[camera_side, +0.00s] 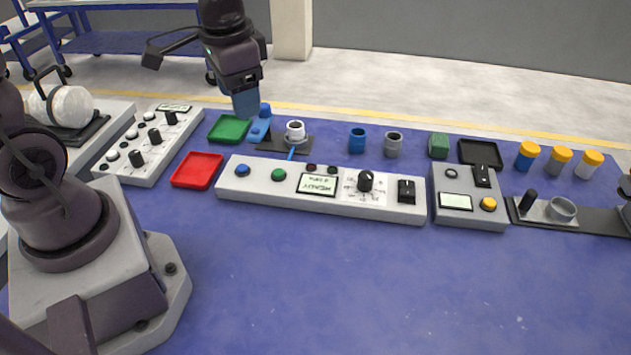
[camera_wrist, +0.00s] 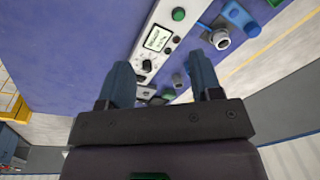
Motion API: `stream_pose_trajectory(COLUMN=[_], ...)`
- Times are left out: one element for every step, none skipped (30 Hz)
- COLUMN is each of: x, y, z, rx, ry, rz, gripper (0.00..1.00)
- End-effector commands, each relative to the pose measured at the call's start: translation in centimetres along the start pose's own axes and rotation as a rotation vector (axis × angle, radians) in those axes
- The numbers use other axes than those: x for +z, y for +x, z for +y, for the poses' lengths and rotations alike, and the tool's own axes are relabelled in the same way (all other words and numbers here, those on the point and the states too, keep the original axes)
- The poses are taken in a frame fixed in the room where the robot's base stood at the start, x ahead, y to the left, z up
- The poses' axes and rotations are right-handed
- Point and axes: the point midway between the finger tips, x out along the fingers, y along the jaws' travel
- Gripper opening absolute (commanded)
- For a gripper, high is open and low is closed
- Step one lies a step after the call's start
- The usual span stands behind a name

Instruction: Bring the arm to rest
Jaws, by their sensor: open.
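My gripper (camera_side: 246,104) is raised above the back left of the blue table (camera_side: 330,275), near the green tray and the blue stand. In the wrist view my gripper (camera_wrist: 162,75) has its two blue fingers spread apart with nothing between them. A white ring-shaped pipe piece (camera_side: 295,131) sits on a dark plate to the right of the gripper in the side view. A blue pipe (camera_side: 357,140) and a grey pipe (camera_side: 393,144) stand upright further right, apart from the gripper.
A long control panel (camera_side: 320,190) with buttons and a knob lies mid-table. A red tray (camera_side: 197,170) and a green tray (camera_side: 229,129) are at its left. A scale-like box (camera_side: 467,197), a green cube (camera_side: 438,146) and orange-capped bottles (camera_side: 558,161) stand right. The table's front is clear.

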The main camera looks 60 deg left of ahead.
Motion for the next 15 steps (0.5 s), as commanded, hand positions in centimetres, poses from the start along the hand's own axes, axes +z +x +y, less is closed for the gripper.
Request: stream_pose_trajectory(x=[1.2, 1.9, 2.9, 3.5, 4.1, 4.9, 5.5, 5.9, 6.5, 6.8, 7.1, 7.3, 7.5, 7.6, 7.7], y=[-1.6, -2.4, -3.3, -4.0, -4.7, -5.4, -6.0, -6.5, -7.1, -7.5, -8.0, -8.5, -8.8, -9.2, -9.6], z=[0.2, 0.2, 0.4, 0.5, 0.7, 0.9, 1.1, 1.2, 1.4, 1.6, 1.7, 1.9, 2.0, 2.1, 2.2], rx=[-0.018, -0.022, -0.023, -0.022, -0.018, -0.010, -0.003, 0.005, 0.017, 0.025, 0.033, 0.042, 0.047, 0.051, 0.055], ry=[-0.037, -0.062, -0.091, -0.110, -0.127, -0.143, -0.153, -0.159, -0.162, -0.161, -0.159, -0.154, -0.149, -0.144, -0.137], rz=[0.035, 0.053, 0.079, 0.101, 0.126, 0.158, 0.183, 0.208, 0.243, 0.268, 0.293, 0.324, 0.345, 0.364, 0.386], gripper=[0.59, 0.59, 0.59, 0.59, 0.59, 0.59, 0.59, 0.59, 0.59, 0.59, 0.59, 0.59, 0.59, 0.59, 0.59])
